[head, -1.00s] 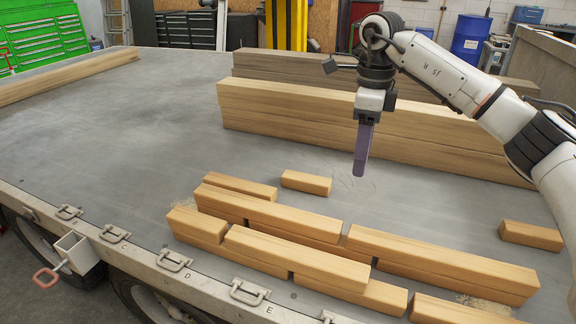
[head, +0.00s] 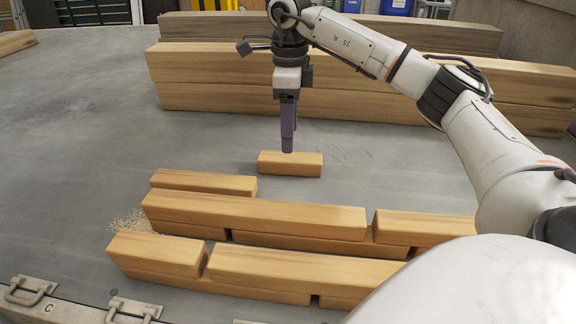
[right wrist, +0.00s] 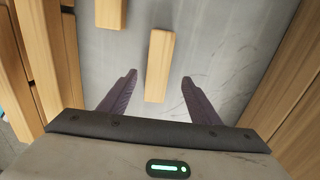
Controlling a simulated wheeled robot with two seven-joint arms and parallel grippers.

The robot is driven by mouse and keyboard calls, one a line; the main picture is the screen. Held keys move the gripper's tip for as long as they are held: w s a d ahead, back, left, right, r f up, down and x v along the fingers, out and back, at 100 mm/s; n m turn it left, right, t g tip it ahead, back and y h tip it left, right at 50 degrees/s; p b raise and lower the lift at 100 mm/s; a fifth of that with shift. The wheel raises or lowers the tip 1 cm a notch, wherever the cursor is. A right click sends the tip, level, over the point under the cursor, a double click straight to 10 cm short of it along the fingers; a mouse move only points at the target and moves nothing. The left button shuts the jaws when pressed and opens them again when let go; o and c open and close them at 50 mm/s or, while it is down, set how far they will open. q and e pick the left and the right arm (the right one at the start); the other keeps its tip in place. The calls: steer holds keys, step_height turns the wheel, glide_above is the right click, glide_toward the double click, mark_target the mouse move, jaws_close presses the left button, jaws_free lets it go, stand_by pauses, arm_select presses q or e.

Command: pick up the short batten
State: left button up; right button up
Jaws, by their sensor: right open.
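The short batten (head: 290,164) is a small pale wooden block lying alone on the grey trailer bed, between the front rows of timber and the tall stack behind. My right gripper (head: 288,149) points down just above or behind it in the head view; the exact gap is hard to judge. In the right wrist view the batten (right wrist: 158,62) runs lengthwise, with its near end between the two open dark fingers of the gripper (right wrist: 159,76). Clear bed shows on both sides of it, and neither finger visibly touches it. My left gripper is not in view.
A longer batten (head: 203,182) lies close at the front left. Rows of stacked timber (head: 255,215) fill the front, and a tall beam stack (head: 215,95) stands behind. The bed (head: 80,130) is clear to the left. Sawdust (head: 130,220) lies by the front rows.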

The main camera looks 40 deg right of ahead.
mark_target(290, 157)
steer(key=f+b, duration=0.1)
steer(key=f, duration=0.2)
steer(key=f+b, duration=0.1)
steer(key=f, duration=0.3)
steer(key=shift+s+a+f, duration=0.1)
steer(key=shift+s+f, duration=0.1)
steer(key=shift+f, duration=0.05)
steer(key=shift+c, duration=0.3)
steer(key=c, duration=1.1)
steer(key=shift+r, duration=0.15)
steer(key=shift+c, duration=0.2)
